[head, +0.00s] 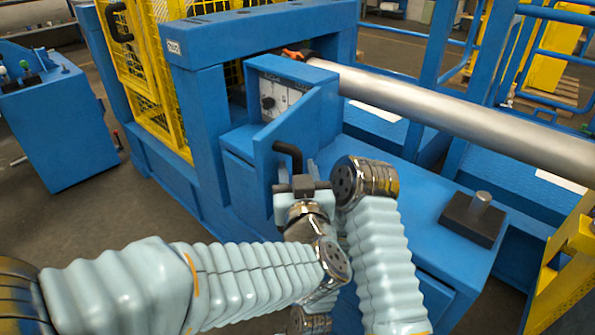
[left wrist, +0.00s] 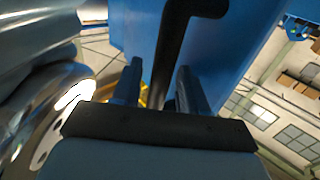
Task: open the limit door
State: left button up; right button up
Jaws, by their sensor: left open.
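My left gripper (head: 301,186) is at the handle's lower end. In the left wrist view its two fingers (left wrist: 158,88) are open, with the black handle (left wrist: 181,38) running down between them. Whether either finger touches it I cannot tell. A blue panel (left wrist: 235,45) lies behind. My right gripper is not in view.
A long grey shaft (head: 450,105) runs from the machine to the right. A dark block with a metal pin (head: 474,217) sits on the blue deck. A yellow mesh guard (head: 150,75) stands at the left, and a blue console (head: 58,125) further left.

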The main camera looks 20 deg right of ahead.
pick_arm(q)
jog(key=b+v, duration=0.1)
jog(key=v, duration=1.2)
jog(key=shift+s, duration=0.35)
jog(key=shift+a, duration=0.1)
